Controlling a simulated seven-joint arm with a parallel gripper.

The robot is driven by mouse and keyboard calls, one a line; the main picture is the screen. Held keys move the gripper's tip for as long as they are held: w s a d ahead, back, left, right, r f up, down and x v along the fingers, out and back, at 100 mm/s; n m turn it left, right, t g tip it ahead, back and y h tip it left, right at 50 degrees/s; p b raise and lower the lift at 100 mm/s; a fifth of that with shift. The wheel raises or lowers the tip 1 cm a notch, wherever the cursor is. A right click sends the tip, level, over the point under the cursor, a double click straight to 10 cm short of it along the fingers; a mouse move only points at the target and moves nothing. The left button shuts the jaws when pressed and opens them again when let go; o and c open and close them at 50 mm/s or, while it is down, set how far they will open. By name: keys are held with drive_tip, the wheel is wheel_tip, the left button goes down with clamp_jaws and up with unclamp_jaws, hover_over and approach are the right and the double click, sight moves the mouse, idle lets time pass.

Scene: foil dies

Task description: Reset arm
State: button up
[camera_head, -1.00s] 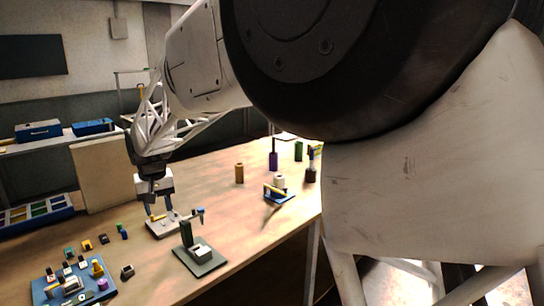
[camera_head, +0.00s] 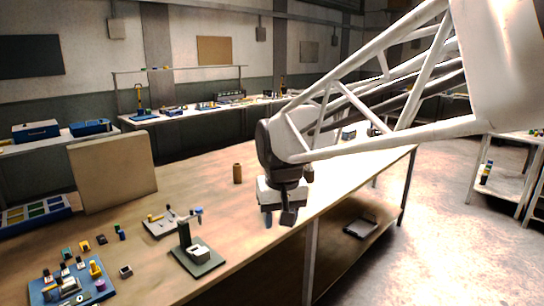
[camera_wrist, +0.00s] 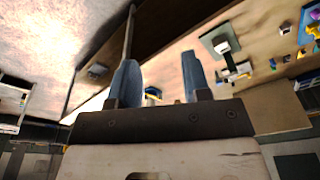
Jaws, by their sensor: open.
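My gripper (camera_head: 279,218) hangs above the front edge of the workbench in the head view, with its fingers pointing down. In the wrist view my gripper (camera_wrist: 158,80) shows two blue-grey fingers spread apart with nothing held between them. The wooden workbench (camera_head: 150,178) lies below and to the left of it. A dark green stand with a white block (camera_head: 198,253) stands left of my gripper, apart from it. My arm hides part of the bench's right side.
A blue tray (camera_head: 70,288) with several small parts lies at front left. A brown cylinder (camera_head: 238,173) stands left of my gripper. A tan board (camera_head: 112,175) stands at the bench's left. Open floor (camera_head: 400,255) lies to the right.

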drive_tip(key=s+d+f+m, duration=0.1)
drive_tip(key=s+d+f, duration=0.2)
drive_tip(key=s+d, duration=0.5)
drive_tip(key=s+d+f+m, duration=0.2)
drive_tip(key=s+d+f, duration=0.1)
drive_tip(key=s+d, duration=0.6)
drive_tip(key=s, duration=0.4)
drive_tip(key=shift+f+t+h, duration=0.25)
drive_tip(key=shift+t+h, duration=0.05)
drive_tip(key=shift+t, duration=0.1)
idle(1.2)
